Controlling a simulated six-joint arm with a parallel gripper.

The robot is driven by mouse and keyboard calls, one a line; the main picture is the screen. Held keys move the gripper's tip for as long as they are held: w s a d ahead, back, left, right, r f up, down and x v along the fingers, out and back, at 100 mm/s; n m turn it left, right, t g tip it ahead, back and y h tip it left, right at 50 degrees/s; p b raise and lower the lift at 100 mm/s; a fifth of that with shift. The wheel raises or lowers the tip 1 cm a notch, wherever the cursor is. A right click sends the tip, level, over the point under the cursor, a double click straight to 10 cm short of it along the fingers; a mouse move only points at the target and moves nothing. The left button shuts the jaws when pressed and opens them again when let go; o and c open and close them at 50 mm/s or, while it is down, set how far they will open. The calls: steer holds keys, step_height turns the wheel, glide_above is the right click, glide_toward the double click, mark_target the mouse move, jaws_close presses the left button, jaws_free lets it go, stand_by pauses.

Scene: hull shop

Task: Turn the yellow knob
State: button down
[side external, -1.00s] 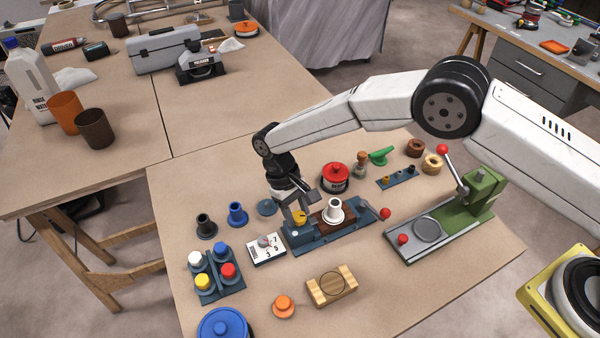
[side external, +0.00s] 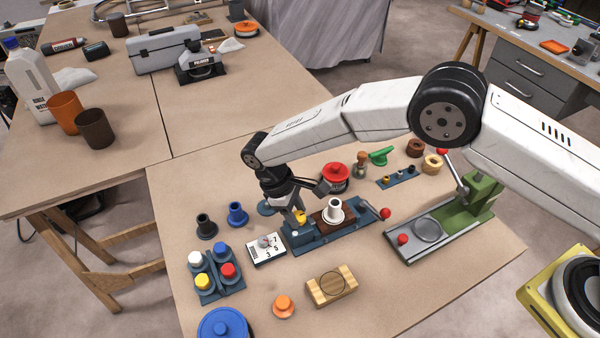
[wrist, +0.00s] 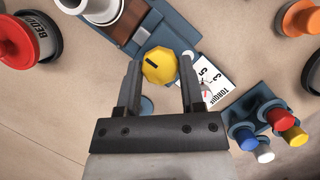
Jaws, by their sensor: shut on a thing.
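The yellow knob (wrist: 160,67) shows in the wrist view as a many-sided cap with a dark mark on its face. It sits at the left end of a blue base (side external: 330,236) in the side view, where my fingers partly cover the knob (side external: 300,217). My gripper (wrist: 160,72) is shut on the knob, one finger on each side of it. In the side view my gripper (side external: 299,210) comes down over the knob from above left. The base also carries a brown block with a white flanged sleeve (side external: 334,210).
A white torque card (side external: 266,248) lies left of the base. A rack of coloured plugs (side external: 228,283) stands further left. A red-topped pot (side external: 335,176) is behind, a wooden block (side external: 331,286) in front, and a green lever press (side external: 470,205) at right.

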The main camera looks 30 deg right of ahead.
steer(key=shift+c, duration=1.1)
jaws_free()
steer(key=v, duration=0.7)
steer(key=shift+r, duration=0.35)
steer(key=shift+w, duration=0.15)
